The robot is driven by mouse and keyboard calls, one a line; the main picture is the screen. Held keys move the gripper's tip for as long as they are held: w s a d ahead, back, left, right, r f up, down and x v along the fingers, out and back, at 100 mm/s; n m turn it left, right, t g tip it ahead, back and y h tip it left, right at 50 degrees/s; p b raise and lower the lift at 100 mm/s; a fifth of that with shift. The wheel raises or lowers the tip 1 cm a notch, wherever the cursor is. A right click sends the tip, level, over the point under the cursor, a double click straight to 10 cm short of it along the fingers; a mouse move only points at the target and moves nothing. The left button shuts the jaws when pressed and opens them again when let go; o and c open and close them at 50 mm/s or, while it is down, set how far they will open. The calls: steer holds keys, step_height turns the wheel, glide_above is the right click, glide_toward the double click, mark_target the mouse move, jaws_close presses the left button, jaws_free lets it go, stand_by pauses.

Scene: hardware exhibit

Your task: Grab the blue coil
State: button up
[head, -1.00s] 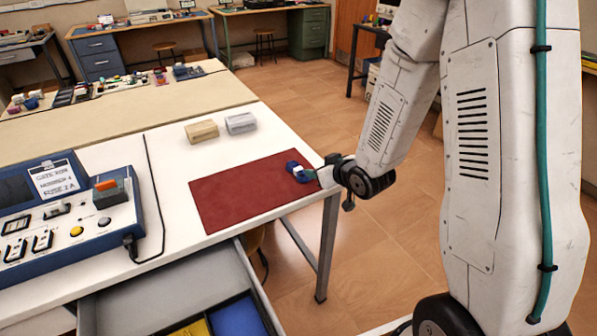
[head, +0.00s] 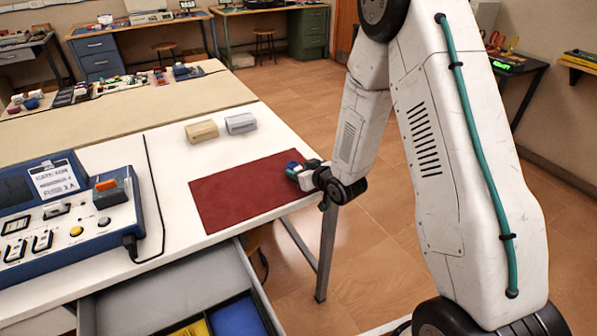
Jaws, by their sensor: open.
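A small blue piece, which looks like the blue coil (head: 290,166), lies at the right end of the dark red mat (head: 240,193) on the white table. My gripper (head: 295,174) is open and low over that end of the mat, right at the blue piece. The gripper hides part of the piece. I cannot tell whether the fingers are around it or only beside it.
A beige block (head: 202,132) and a grey block (head: 241,123) stand behind the mat. A blue-and-white test unit (head: 75,215) with a black cable is at the left. An open drawer (head: 165,293) juts out in front. The mat's middle is clear.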

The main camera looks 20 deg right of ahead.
steer(key=shift+c, duration=0.3)
steer(key=c, duration=1)
